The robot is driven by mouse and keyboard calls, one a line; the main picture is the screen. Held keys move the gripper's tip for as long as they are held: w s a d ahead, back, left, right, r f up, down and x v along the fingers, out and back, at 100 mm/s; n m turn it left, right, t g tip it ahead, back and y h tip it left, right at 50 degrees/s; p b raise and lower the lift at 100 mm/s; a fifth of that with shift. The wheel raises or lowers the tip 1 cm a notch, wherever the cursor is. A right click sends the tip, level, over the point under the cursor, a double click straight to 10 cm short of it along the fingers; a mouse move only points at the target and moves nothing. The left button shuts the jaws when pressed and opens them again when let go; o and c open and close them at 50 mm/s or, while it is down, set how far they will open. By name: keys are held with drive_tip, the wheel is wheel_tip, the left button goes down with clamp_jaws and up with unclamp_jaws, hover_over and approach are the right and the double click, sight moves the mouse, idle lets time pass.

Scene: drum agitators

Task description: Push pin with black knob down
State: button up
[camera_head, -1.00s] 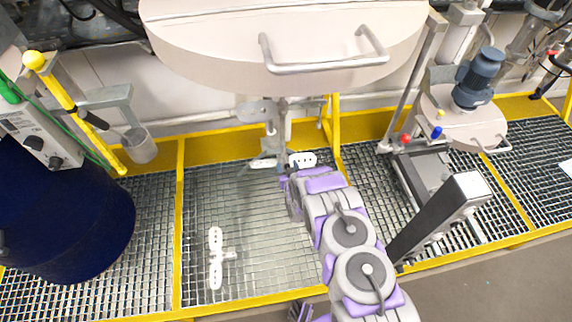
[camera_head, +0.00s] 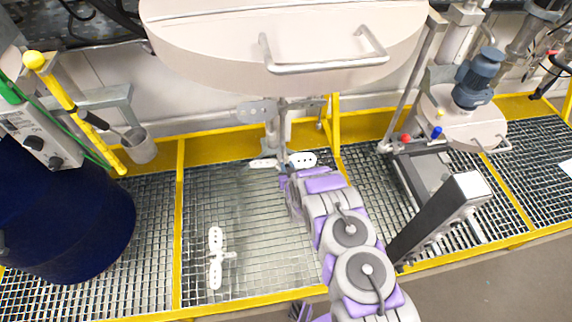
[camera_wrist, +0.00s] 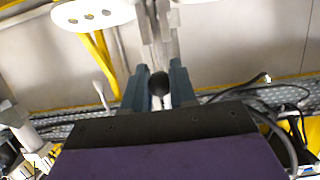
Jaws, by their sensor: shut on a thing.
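The black knob (camera_wrist: 159,84) sits between the two blue-grey fingers of my gripper (camera_wrist: 158,88) in the wrist view. The fingers are shut on it. The pin under the knob is hidden. A metal shaft (camera_wrist: 160,35) rises just beyond the knob. In the head view my gripper (camera_head: 287,172) is at the lower end of the shaft (camera_head: 282,130) under the large beige lid; the knob cannot be made out there.
The large lid (camera_head: 210,50) with its handle (camera_head: 325,67) overhangs my gripper. White perforated paddles (camera_head: 257,112) stick out around the shaft. A dark blue drum (camera_head: 60,225) stands left, a smaller agitator with motor (camera_head: 480,78) right. The grating (camera_head: 260,250) is mostly clear.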

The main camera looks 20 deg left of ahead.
drive_tip(key=shift+f, duration=1)
drive_tip(key=o, duration=1)
drive_tip(key=shift+c, duration=0.2)
drive_tip(key=s+d+p, duration=0.4)
drive_tip(key=s+d, duration=0.1)
drive_tip(key=s, duration=0.3)
drive_tip(key=shift+s+d+p, duration=0.15)
drive_tip(key=shift+s+p, duration=0.15)
drive_tip(key=shift+s, duration=0.1)
